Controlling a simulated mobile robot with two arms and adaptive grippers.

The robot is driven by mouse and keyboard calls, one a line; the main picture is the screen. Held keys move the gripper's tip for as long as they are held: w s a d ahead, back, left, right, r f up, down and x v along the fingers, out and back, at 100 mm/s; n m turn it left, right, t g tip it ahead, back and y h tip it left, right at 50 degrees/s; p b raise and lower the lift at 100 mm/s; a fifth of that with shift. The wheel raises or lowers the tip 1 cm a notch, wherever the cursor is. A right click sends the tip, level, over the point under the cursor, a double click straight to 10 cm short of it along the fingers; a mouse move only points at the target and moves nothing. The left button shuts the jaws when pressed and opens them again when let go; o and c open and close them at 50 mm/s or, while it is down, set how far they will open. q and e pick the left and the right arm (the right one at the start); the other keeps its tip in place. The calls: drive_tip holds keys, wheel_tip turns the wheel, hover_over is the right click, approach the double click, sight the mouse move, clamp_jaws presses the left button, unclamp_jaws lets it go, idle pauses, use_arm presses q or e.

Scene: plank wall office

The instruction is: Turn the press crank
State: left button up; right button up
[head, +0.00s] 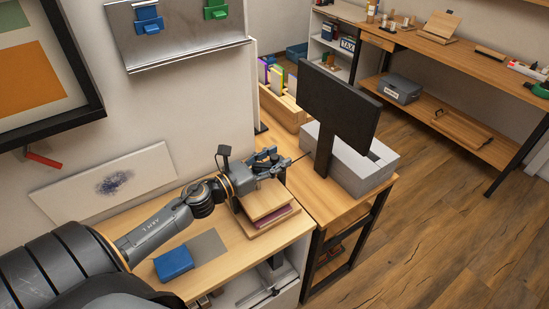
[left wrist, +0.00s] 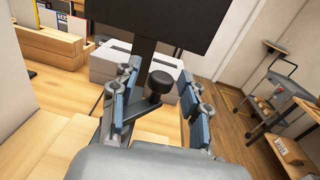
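The press (head: 265,205) is a stack of wooden boards with a purplish layer between them, standing on the wooden table (head: 220,220). Its crank shows in the left wrist view as a dark round knob (left wrist: 160,82) on a short dark arm. My left gripper (head: 282,160) is over the top of the press in the head view and hides much of the crank there. In the left wrist view my left gripper (left wrist: 158,98) is open, with the knob showing between its two blue-padded fingers. I see no finger closed on the knob. My right gripper is out of view.
A blue block (head: 174,263) and a grey sheet (head: 208,246) lie on the table near my left arm. Just beyond the press stand a black screen (head: 338,100) on a post and a grey box (head: 350,170). A wooden file holder (head: 282,105) stands by the wall. Floor is clear to the right.

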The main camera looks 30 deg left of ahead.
use_arm(q)
clamp_jaws()
drive_tip(key=shift+w+n+y+p, duration=0.2)
drive_tip(key=shift+n+y+p, duration=0.3)
drive_tip(key=shift+y, duration=0.3)
